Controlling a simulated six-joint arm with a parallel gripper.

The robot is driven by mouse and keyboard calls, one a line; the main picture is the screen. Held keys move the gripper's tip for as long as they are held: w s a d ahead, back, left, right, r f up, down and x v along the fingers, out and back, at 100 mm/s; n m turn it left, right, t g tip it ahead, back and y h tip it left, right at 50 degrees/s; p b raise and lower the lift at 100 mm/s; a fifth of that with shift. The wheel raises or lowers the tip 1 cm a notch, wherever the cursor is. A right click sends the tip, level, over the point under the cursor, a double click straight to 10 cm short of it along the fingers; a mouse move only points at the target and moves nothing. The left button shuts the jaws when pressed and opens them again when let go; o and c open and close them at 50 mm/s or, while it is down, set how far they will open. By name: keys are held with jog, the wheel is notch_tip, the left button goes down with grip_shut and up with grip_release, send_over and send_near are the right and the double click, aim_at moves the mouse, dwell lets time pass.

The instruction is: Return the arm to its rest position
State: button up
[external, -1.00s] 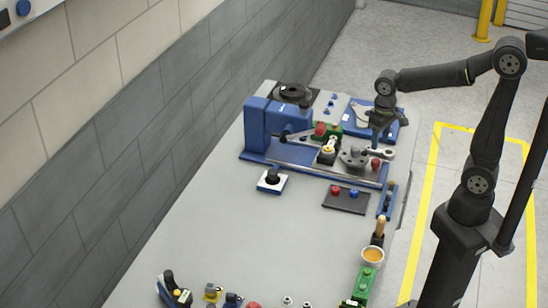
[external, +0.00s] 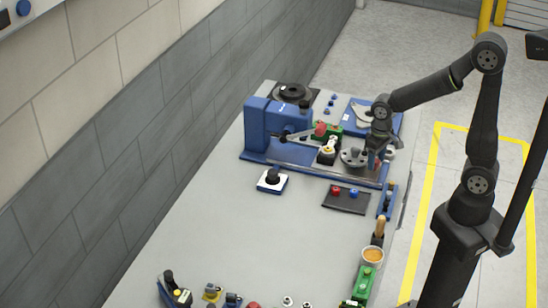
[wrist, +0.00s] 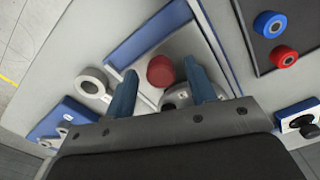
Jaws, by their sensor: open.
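My gripper (external: 375,160) is at the right end of the blue and grey chassis fixture (external: 262,157), low over it. In the wrist view, my gripper (wrist: 163,80) has its two blue fingers apart. A red knob (wrist: 161,71) shows between and just beyond the fingertips; I cannot tell whether they touch it. A round grey part (external: 354,157) of the fixture lies just left of my gripper, and part of it shows behind the right finger in the wrist view. My gripper partly hides the red knob in the external view.
A dark mat (external: 346,204) with red and blue knobs lies in front of the fixture. A blue tray (external: 360,112) lies behind my gripper. A small cup (external: 372,256) and a green block (external: 364,280) stand near the right table edge. The table's middle left is clear.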

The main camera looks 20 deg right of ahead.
jog(key=shift+r, duration=0.1)
jog(key=shift+r, duration=0.35)
notch_tip(320, 180, up, 17)
notch_tip(320, 180, down, 18)
jog(key=shift+s+d+r, duration=0.1)
jog(key=shift+r, duration=0.1)
jog(key=shift+w+a+f, duration=0.15)
jog(key=shift+w+a, duration=0.7)
